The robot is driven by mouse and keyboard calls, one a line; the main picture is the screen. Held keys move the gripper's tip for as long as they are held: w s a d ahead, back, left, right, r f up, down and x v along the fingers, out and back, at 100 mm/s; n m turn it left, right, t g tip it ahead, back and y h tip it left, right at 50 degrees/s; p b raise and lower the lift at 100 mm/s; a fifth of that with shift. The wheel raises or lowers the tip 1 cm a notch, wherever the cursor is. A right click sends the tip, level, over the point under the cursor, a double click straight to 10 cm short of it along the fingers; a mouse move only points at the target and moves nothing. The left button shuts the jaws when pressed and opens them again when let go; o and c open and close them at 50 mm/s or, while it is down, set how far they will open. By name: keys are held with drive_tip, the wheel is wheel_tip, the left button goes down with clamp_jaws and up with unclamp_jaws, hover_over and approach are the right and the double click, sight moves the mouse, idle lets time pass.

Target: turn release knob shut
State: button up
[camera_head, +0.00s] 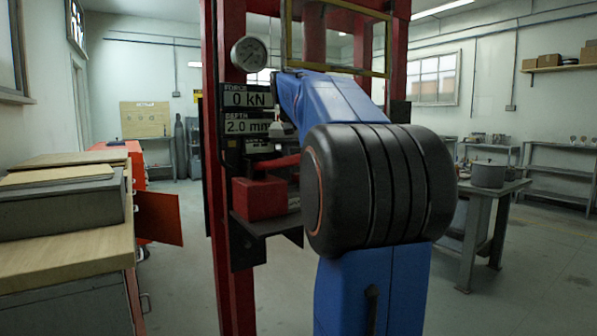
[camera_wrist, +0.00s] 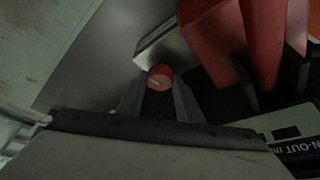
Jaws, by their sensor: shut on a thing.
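The release knob (camera_wrist: 160,75) is a small round orange-red knob with a pale line across its face, in the middle of the wrist view. My gripper (camera_wrist: 158,92) has a finger on each side of it and is shut on it. A dark part lies between the fingers below the knob. In the head view my blue and black arm covers much of the press, and I cannot make out the knob there.
The red press frame (camera_head: 222,180) carries a round gauge (camera_head: 250,53), a force display (camera_head: 247,99) reading 0 kN and a depth display (camera_head: 247,126) reading 2.0 mm. A red block (camera_head: 258,198) sits by the press. A workbench (camera_head: 75,250) stands left; a table with a pot (camera_head: 488,174) stands right.

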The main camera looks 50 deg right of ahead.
drive_tip(key=shift+m+g, duration=0.3)
drive_tip(key=shift+m, duration=0.5)
drive_tip(key=o, duration=1)
drive_tip(key=shift+o, duration=0.2)
drive_tip(key=v, duration=1.7)
drive_tip(key=shift+w+a+r, duration=0.15)
drive_tip(key=shift+w+a, duration=0.05)
drive_tip(key=shift+a, duration=0.05)
